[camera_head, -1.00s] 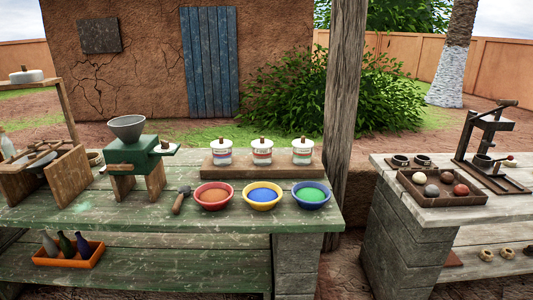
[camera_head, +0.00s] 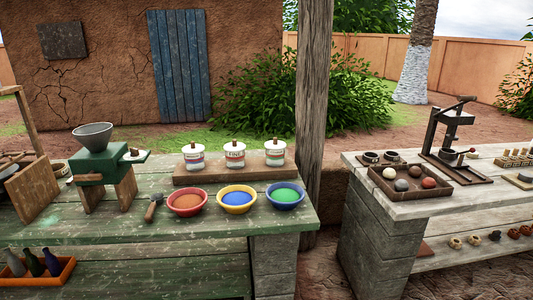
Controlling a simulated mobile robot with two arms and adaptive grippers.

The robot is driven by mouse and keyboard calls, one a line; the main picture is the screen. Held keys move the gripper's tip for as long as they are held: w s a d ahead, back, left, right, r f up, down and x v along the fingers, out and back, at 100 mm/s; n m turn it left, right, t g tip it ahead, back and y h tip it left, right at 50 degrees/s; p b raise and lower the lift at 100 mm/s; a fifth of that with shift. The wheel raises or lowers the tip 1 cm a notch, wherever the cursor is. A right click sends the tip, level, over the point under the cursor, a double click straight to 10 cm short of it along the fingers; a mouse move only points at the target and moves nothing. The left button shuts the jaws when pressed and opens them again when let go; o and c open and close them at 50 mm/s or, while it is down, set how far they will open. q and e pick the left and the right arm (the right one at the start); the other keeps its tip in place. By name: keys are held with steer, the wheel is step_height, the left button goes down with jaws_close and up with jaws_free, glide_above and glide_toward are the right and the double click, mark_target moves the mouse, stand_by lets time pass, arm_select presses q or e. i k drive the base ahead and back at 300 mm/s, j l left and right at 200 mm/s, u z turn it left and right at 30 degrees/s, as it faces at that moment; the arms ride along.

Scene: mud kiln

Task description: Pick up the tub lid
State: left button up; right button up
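Three white tubs stand in a row on a wooden board at the back of the green table: a left tub (camera_head: 194,161), a middle tub (camera_head: 235,157) and a right tub (camera_head: 275,155). The middle one has a label that seems to read "FINE". Each has a white lid with a brown knob on top: the left lid (camera_head: 193,148), the middle lid (camera_head: 234,146) and the right lid (camera_head: 275,145). All three lids sit on their tubs. Neither of my grippers shows in the view.
Red (camera_head: 187,204), yellow (camera_head: 237,202) and blue (camera_head: 285,198) bowls of coloured powder stand in front of the board (camera_head: 220,174). A green grinder (camera_head: 103,165) stands left. A wooden post (camera_head: 313,90) rises behind the table's right end. A gap separates the right table (camera_head: 400,208).

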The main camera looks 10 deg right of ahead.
mark_target(194, 148)
steer(key=i+l+u, duration=0.2)
steer(key=i+l, duration=0.5)
steer(key=l, duration=0.15)
